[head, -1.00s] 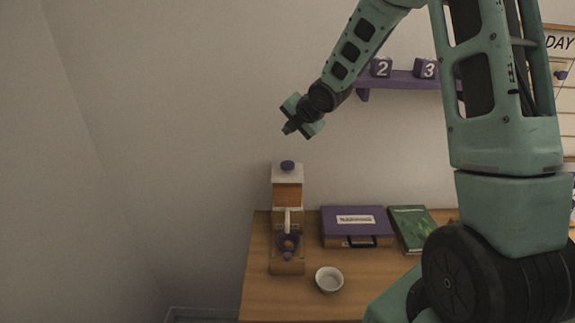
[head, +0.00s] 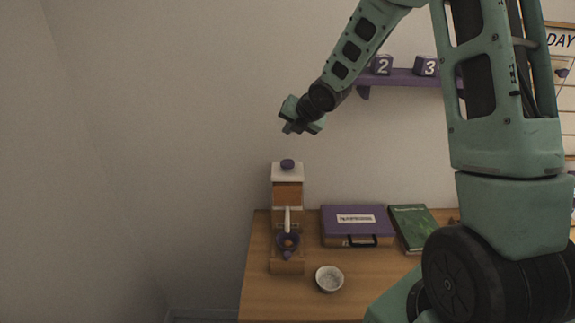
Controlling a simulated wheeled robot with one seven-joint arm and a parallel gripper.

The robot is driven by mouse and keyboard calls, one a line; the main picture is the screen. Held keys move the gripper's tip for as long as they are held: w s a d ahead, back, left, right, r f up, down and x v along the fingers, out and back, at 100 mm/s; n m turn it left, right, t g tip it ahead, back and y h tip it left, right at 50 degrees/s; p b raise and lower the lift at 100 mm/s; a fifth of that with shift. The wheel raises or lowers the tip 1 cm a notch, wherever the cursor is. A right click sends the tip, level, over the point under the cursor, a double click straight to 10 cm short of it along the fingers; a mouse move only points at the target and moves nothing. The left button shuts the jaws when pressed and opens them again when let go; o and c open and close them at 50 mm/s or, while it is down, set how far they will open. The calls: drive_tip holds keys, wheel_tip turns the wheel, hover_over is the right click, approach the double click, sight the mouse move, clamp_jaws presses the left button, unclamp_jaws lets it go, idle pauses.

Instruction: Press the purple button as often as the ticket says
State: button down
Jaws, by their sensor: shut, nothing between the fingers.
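A coffee machine (head: 287,190) with a white top and an orange-brown body stands at the left of the wooden table. A round purple button (head: 287,164) sits on its top. My gripper (head: 288,129) is shut and empty, in the air above the machine and apart from the button. A white label (head: 356,218) lies on the purple case; its print is too small to read. I cannot make out a ticket with a number.
A purple case (head: 340,230) and a green book (head: 410,222) lie to the right. A purple shelf (head: 400,78) on the wall holds number blocks, near my arm.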

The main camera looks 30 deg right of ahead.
sight(286, 162)
drive_tip(key=shift+f+b, duration=3.3)
drive_tip(key=shift+f, duration=0.65)
drive_tip(key=shift+f, duration=0.15)
drive_tip(key=shift+f+b, duration=0.25)
drive_tip(key=shift+b, duration=0.2)
drive_tip(key=shift+f+b, duration=0.8)
drive_tip(key=shift+f, duration=0.05)
drive_tip(key=shift+r+p, duration=1.1)
drive_tip(key=shift+r, duration=0.15)
wheel_tip(286, 162, up, 5)
drive_tip(key=p, duration=0.4)
drive_tip(key=shift+r, duration=0.1)
